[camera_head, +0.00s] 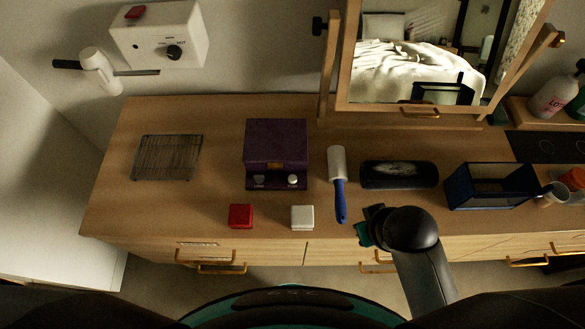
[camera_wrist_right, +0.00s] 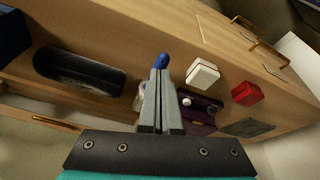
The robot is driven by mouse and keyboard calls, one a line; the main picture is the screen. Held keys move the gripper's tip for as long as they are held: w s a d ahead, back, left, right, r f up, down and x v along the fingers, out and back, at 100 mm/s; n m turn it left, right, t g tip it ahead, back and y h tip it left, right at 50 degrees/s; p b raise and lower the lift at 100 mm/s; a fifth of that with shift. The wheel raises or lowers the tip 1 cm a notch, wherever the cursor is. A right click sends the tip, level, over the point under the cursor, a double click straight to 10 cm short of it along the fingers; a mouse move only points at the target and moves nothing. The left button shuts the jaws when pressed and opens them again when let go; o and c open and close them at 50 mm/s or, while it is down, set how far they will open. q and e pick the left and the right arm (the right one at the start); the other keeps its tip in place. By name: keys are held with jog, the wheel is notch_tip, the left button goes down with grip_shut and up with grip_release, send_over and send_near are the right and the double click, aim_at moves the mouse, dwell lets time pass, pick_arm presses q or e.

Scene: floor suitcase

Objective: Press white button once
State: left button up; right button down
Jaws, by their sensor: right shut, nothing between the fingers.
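The white button (camera_head: 302,217) is a small white block near the front edge of the wooden dresser top, right of the red button (camera_head: 240,216). In the right wrist view the white button (camera_wrist_right: 203,73) lies just right of my gripper's fingertips, with the red button (camera_wrist_right: 247,93) beyond it. My right gripper (camera_wrist_right: 161,72) is shut and empty, its fingers together. In the head view my right arm's end hangs near the front edge, right of the white button and apart from it, and hides the fingers there. My left gripper is not in view.
A lint roller (camera_head: 339,185) with a blue handle lies between the white button and my right arm. A mirror (camera_head: 335,70) stands at the back.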

jog(key=w+a+r+n+t+y+p, duration=0.1)
jog(key=w+a+r+n, duration=0.3)
jog(key=r+n, duration=0.15)
jog(key=n+t+y, duration=0.3)
jog(key=n+y, duration=0.1)
jog(key=n, duration=2.1)
send_over(294, 183)
notch_tip(294, 183, down, 4)
pick_arm(q)
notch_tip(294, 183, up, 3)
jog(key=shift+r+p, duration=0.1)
jog(key=shift+p, duration=0.35)
pick_arm(e)
jog(key=shift+f, duration=0.2)
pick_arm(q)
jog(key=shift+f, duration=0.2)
pick_arm(e)
jog(key=shift+f, duration=0.1)
notch_tip(294, 183, down, 7)
jog(key=b, duration=0.8)
jog(key=shift+f, duration=0.2)
pick_arm(q)
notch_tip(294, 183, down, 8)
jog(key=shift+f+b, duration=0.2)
jog(key=shift+b, duration=0.2)
pick_arm(e)
jog(key=shift+f, duration=0.6)
jog(key=shift+f, duration=0.1)
